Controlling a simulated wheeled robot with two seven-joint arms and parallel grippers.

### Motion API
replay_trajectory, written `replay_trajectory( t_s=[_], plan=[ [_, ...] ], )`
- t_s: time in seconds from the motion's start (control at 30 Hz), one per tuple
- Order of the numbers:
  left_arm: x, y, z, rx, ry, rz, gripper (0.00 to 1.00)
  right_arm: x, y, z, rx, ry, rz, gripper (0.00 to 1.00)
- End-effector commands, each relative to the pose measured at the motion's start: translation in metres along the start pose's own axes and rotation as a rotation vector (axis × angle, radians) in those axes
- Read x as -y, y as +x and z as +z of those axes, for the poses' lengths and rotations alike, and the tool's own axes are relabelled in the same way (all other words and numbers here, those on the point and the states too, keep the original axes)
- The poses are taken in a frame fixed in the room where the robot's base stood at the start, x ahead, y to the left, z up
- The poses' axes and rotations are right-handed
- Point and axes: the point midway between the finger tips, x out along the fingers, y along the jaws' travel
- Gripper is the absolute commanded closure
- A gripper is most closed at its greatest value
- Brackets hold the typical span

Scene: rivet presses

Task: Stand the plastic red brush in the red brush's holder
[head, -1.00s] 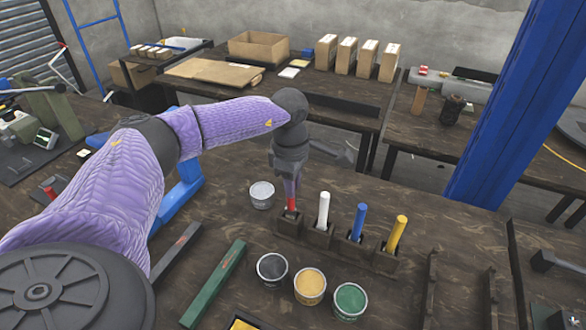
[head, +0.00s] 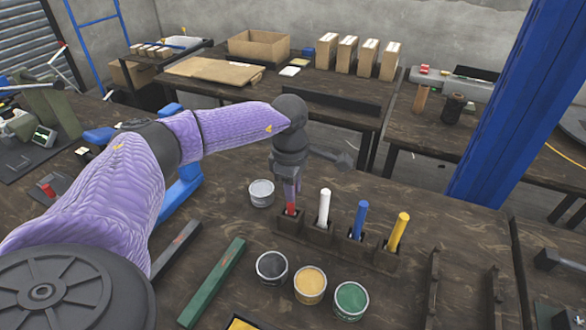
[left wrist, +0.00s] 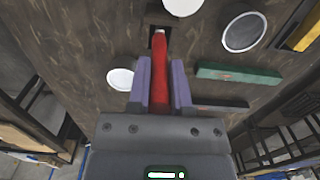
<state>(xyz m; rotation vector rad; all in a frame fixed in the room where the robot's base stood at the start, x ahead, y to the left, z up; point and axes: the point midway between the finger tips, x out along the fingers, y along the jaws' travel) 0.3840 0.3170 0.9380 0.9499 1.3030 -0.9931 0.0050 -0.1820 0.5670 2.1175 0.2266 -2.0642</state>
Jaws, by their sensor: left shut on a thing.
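My left gripper (head: 290,190) is shut on the red brush (head: 291,209) and points down over the leftmost holder (head: 289,224) in a row of dark holders. In the left wrist view the red brush (left wrist: 160,70) runs between the two purple fingers, its pale tip at the dark opening of the holder (left wrist: 152,18). In the head view the brush looks upright, its lower end at the holder's top. How deep it sits inside is hidden. My right gripper is in neither view.
White (head: 324,208), blue (head: 358,220) and yellow (head: 398,231) brushes stand in the neighbouring holders. A light grey can (head: 261,192) is just left. Black (head: 272,267), yellow (head: 310,284) and green (head: 350,300) paint cans stand in front. A green bar (head: 212,283) lies front left.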

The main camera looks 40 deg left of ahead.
Motion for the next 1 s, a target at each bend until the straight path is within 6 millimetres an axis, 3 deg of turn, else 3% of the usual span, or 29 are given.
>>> replay_trajectory(
  t_s=[0.53,0.57,0.73,1.0],
  plan=[
    [0.0,0.0061,-0.0003,0.0,0.0,0.0,1.0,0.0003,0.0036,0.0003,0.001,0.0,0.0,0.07],
    [0.0,0.0061,-0.0003,0.0,0.0,0.0,0.68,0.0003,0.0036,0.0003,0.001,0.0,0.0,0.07],
    [0.0,0.0062,-0.0003,0.0,0.0,0.0,0.33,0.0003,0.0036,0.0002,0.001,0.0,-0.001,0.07],
    [0.0,0.0062,-0.0003,0.0,0.0,0.0,0.33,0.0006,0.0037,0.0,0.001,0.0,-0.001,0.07]
  ],
)
